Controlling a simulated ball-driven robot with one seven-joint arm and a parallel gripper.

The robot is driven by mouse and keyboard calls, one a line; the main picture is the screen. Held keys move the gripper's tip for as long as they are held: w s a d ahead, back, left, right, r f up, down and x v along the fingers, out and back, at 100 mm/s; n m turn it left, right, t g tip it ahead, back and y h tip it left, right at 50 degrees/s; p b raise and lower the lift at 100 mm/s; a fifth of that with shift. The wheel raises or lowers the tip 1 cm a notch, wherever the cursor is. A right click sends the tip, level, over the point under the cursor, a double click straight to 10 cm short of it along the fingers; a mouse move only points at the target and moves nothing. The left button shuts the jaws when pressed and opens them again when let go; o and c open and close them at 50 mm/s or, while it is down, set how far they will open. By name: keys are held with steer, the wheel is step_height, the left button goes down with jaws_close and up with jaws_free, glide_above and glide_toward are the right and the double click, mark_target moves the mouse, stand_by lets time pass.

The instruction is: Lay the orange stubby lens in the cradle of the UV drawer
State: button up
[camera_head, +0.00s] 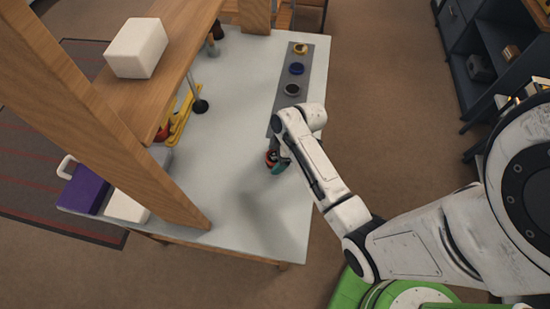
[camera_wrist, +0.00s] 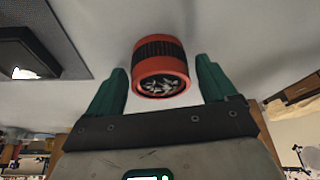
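The orange stubby lens (camera_wrist: 161,65) shows in the wrist view as a short orange-red barrel with a dark ribbed band and an end with pale glints. It sits between the green fingers of my gripper (camera_wrist: 162,75), with a thin gap seen on each side. The fingers look open around it. In the head view my gripper (camera_head: 277,164) is low over the pale table, and the lens (camera_head: 269,157) is partly hidden by it. A purple box (camera_head: 85,190) with a white handle is at the table's left end. I cannot tell whether it is the UV drawer; no cradle is visible.
A dark strip (camera_head: 280,95) on the table holds several round lens parts. A wooden shelf (camera_head: 165,65) with a post stands over the table's left side and bears a white block (camera_head: 137,47). A yellow tool (camera_head: 182,122) lies beneath. The table's front middle is clear.

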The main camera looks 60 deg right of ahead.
steer(key=c, duration=1.1)
steer(key=shift+r, duration=0.15)
